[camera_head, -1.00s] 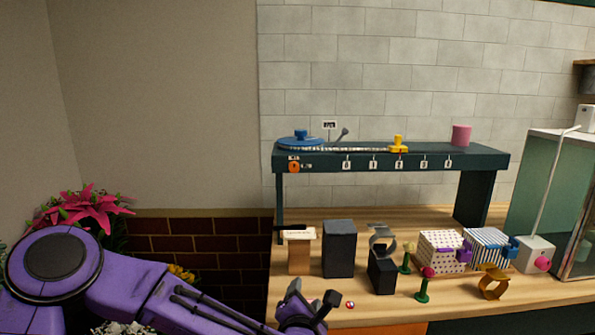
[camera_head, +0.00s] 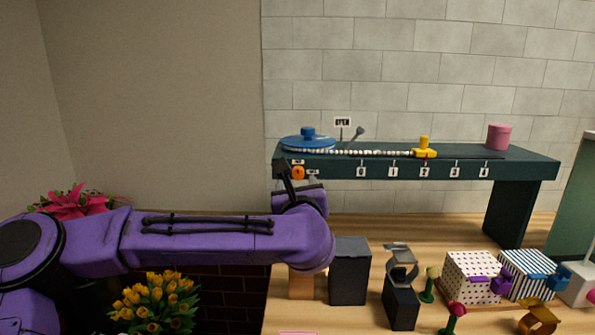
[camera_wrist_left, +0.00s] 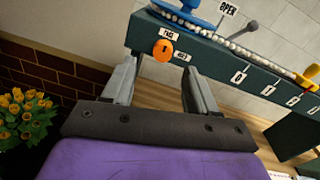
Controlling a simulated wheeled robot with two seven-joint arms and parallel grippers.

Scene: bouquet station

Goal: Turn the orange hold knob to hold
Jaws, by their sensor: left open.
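The orange hold knob (camera_head: 298,172) sits on the front face of the dark green shelf, at its left end, below the blue disc. In the left wrist view the orange knob (camera_wrist_left: 163,50) shows a dark mark on its face, with small white labels above it and to its lower right. My left gripper (camera_head: 299,177) is raised in front of the knob. In the left wrist view its two fingers (camera_wrist_left: 158,75) are apart with nothing between them, and the knob lies beyond their tips. My right gripper is not in view.
The shelf (camera_head: 455,170) carries the blue disc (camera_head: 307,141), a bead string, a yellow slider (camera_head: 424,148) and a pink cylinder (camera_head: 499,137). Dark blocks (camera_head: 349,272), stands and patterned boxes (camera_head: 472,277) crowd the table below. Yellow flowers (camera_head: 152,300) stand at lower left.

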